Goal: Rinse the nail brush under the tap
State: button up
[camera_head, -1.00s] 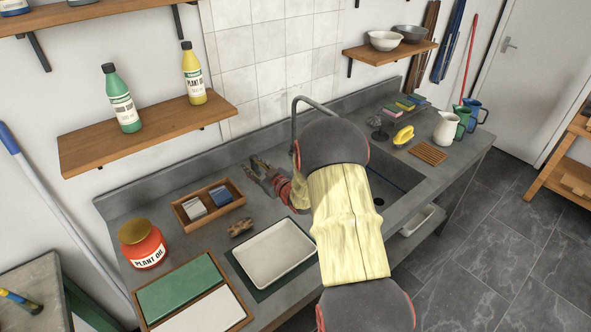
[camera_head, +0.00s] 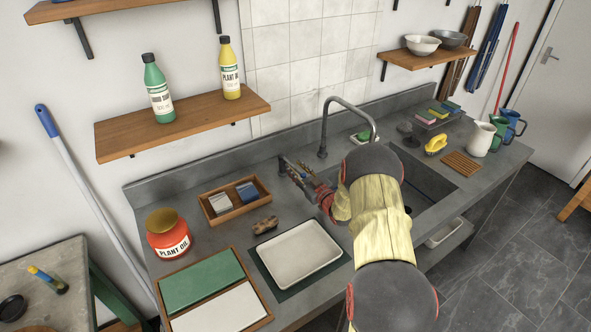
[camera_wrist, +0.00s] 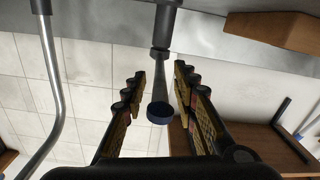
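A small brown block-like object (camera_head: 265,225), which looks like the nail brush, lies on the counter left of the white tray; its bristles cannot be made out. The grey arched tap (camera_head: 323,130) stands behind the sink (camera_head: 432,180), and its pipe also shows at the left of the wrist view (camera_wrist: 55,90). My gripper (camera_head: 292,170) is over the back of the counter, left of the tap. In the wrist view my gripper (camera_wrist: 159,76) is open. A dark lever with a blue-rimmed end (camera_wrist: 160,110) shows between its fingers, with gaps on both sides. My arm covers part of the sink.
A white tray (camera_head: 300,252), a wooden box with two blocks (camera_head: 232,210) and a plant oil jar (camera_head: 168,235) stand on the left counter. A yellow handled object (camera_head: 436,145), a wooden rack (camera_head: 461,164) and jugs (camera_head: 480,138) stand right of the sink. A bottle shelf (camera_head: 185,120) hangs above.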

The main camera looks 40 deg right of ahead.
jog(key=shift+w, duration=0.35)
jog(key=shift+c, duration=0.2)
grip_shut()
dwell(0.6)
